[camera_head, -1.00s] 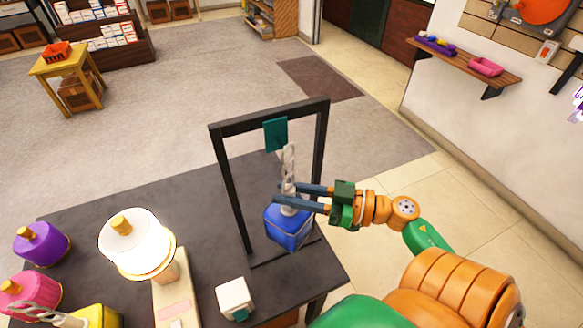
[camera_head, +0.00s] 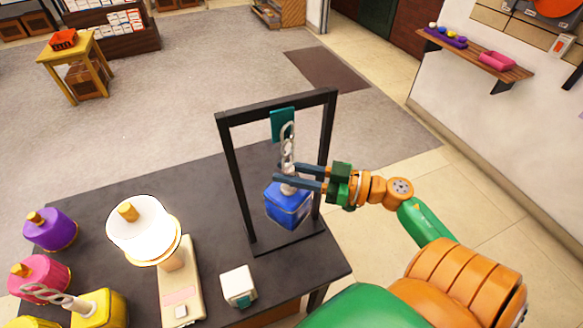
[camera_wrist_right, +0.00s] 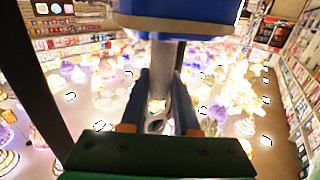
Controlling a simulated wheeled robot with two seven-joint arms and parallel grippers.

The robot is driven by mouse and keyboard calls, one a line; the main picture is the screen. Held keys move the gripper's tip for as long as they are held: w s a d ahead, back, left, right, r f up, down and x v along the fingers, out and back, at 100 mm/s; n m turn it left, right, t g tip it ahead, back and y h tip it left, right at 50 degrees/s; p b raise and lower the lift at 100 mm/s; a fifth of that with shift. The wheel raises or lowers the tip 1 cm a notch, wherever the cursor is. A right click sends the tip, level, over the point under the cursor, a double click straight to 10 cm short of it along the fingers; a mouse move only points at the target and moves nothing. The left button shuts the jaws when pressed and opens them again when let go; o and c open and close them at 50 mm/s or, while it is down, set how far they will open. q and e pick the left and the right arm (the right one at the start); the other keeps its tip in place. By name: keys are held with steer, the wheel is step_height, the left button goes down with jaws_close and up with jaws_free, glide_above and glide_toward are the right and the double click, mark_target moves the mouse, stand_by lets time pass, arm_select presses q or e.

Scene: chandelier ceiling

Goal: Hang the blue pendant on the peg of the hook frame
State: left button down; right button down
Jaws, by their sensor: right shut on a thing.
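The blue pendant (camera_head: 288,206) is a blue block with a pale neck and a grey chain-like hanger (camera_head: 287,145) above it. My right gripper (camera_head: 277,174) is shut on the neck, and the pendant hangs upright below the fingers. The black hook frame (camera_head: 232,185) stands on the dark table. A teal plate (camera_head: 282,125) hangs at its top bar, and the hanger's top loop overlaps the plate. The peg cannot be made out, so I cannot tell whether the loop is around it. In the right wrist view the pendant's blue base (camera_wrist_right: 190,28) fills the top. My left gripper is not in view.
The dark table (camera_head: 190,180) also holds a lit white lamp-like pendant (camera_head: 137,225) on a pale stand, a white cube (camera_head: 238,285), and purple (camera_head: 52,232), pink (camera_head: 38,278) and yellow (camera_head: 100,308) pendants at the left. The table's back middle is clear.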

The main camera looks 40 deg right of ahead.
steer(key=shift+w, duration=0.2)
steer(key=shift+f, duration=0.5)
steer(key=shift+d, duration=0.1)
steer(key=shift+f, duration=0.15)
stand_by(0.5)
